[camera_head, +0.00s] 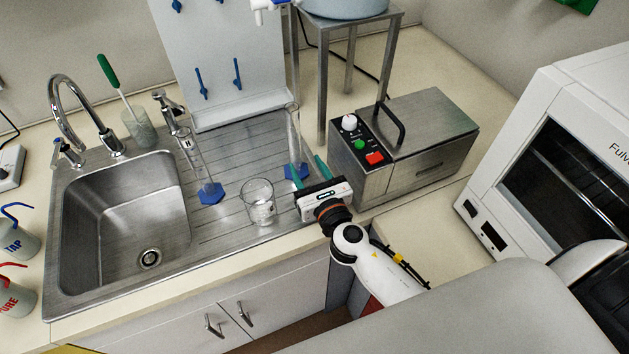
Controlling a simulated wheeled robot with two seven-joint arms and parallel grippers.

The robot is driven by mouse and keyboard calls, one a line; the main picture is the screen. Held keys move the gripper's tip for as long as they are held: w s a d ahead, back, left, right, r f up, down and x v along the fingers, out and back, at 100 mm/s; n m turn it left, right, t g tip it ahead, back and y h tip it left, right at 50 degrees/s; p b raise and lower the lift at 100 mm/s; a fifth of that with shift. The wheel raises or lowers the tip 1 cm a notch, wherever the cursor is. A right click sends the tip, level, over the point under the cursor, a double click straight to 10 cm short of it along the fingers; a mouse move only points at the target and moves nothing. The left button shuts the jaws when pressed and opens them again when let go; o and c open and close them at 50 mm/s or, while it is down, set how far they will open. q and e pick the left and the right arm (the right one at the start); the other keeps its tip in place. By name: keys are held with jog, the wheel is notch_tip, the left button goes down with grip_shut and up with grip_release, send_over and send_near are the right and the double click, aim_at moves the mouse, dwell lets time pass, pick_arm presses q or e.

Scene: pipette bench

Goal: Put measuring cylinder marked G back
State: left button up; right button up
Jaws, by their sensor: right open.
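A clear measuring cylinder (294,128) with a blue foot stands upright on the steel drainer, right of the middle. I cannot read a mark on it. A second clear cylinder (194,158), marked H, stands on its blue foot (211,193) further left. My right gripper (308,165) is open, with its teal fingers pointing away from me by the foot of the unmarked-looking cylinder. The left finger overlaps that foot in the picture, so I cannot tell whether they touch. My left gripper is out of view.
A glass beaker (260,203) stands just left of my right gripper. A drying rack (222,55) with blue pegs is behind the drainer (232,160). A steel bath (425,145) and stool-like stand (322,85) are close on the right. The sink (120,215) is left.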

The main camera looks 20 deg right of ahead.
jog(key=s, duration=0.4)
jog(key=shift+b, duration=0.3)
jog(key=shift+w, duration=0.1)
